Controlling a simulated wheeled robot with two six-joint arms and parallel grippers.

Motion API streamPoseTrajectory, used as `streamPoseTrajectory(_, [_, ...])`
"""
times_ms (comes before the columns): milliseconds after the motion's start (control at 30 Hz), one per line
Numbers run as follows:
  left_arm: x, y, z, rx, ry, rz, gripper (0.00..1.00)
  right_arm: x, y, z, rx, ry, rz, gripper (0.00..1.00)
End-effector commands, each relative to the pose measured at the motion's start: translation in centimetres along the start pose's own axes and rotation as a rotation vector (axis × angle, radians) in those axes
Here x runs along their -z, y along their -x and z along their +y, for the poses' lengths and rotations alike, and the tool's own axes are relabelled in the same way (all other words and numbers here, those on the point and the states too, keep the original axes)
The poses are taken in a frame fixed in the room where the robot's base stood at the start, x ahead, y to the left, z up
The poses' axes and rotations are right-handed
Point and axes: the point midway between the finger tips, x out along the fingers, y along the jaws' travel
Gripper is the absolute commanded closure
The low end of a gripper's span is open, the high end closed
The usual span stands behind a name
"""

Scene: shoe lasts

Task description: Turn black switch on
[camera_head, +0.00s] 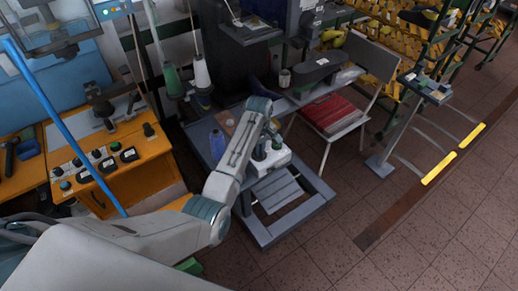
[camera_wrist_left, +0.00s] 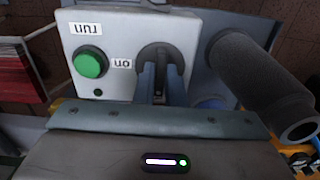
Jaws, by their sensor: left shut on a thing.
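A white control box (camera_head: 273,162) stands on the grey stand in the head view. In the left wrist view the box (camera_wrist_left: 117,58) shows a round green button (camera_wrist_left: 90,64) with a "run" label, upside down, and a black rotary switch (camera_wrist_left: 157,60) with an "on" label beside it. My left gripper (camera_wrist_left: 161,84) reaches to the box and is shut on the black switch, its fingers covering part of the knob. In the head view the left gripper (camera_head: 262,148) is partly hidden by my arm. My right gripper is in neither view.
A dark grey cylinder (camera_wrist_left: 260,80) stands close to the box in the wrist view. The head view shows an orange console (camera_head: 115,165) with several buttons at left, a blue bottle (camera_head: 218,145), a chair with red material (camera_head: 330,113), and open tiled floor at right.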

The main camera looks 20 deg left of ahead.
Motion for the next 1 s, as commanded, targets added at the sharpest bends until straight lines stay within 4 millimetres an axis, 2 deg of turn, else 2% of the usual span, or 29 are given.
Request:
streamPoseTrajectory(367, [0.0, 0.06, 0.03, -0.001, -0.175, 0.0, 1.0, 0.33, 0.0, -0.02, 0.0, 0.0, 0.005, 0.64])
streamPoseTrajectory(1000, [0.01, 0.1, 0.05, -0.001, -0.774, 0.001, 1.0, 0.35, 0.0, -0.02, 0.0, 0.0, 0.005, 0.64])
